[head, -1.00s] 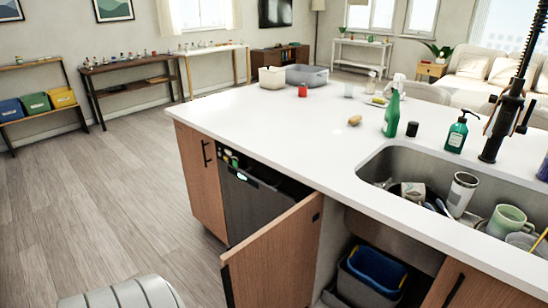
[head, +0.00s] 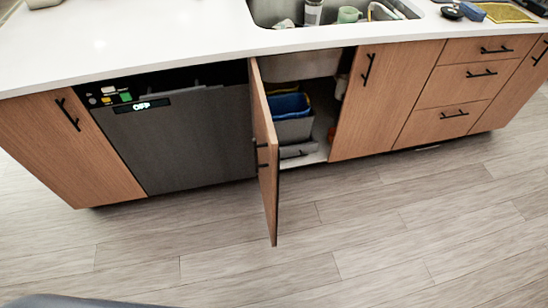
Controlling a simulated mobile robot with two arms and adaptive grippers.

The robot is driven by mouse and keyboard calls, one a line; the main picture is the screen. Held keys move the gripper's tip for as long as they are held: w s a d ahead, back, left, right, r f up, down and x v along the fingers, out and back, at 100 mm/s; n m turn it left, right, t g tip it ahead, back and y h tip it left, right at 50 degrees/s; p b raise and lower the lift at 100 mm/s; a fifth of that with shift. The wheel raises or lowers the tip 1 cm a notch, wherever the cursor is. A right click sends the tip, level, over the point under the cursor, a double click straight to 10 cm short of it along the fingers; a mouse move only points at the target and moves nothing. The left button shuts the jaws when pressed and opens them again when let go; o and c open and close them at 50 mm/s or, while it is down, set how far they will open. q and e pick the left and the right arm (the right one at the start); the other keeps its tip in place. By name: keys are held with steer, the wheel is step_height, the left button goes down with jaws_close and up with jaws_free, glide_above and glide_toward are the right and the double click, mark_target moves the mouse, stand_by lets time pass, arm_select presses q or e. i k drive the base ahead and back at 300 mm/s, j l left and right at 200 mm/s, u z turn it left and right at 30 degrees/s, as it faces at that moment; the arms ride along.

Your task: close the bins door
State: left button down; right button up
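The bins door (head: 266,150) is a wooden cabinet door under the sink. It stands wide open, sticking out from the island front, and I see it nearly edge-on. Its dark handle (head: 262,155) is on the side facing left. Behind it the open cabinet shows a grey bin (head: 294,130) with a blue bin (head: 288,106) at its back and a bit of yellow beside them. Neither of my grippers is in view.
A dark dishwasher (head: 180,135) reading OFF is left of the door. A closed cabinet door (head: 380,100) and drawers (head: 455,85) are to the right. The white counter (head: 130,40) holds a sink (head: 330,12) with dishes. The wooden floor (head: 400,230) in front is clear.

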mark_target(259, 167)
steer(key=i+j+z, duration=0.2)
steer(key=j, duration=0.35)
steer(key=i+j+z, duration=0.3)
steer(key=i+j, duration=0.25)
steer(key=j, duration=0.15)
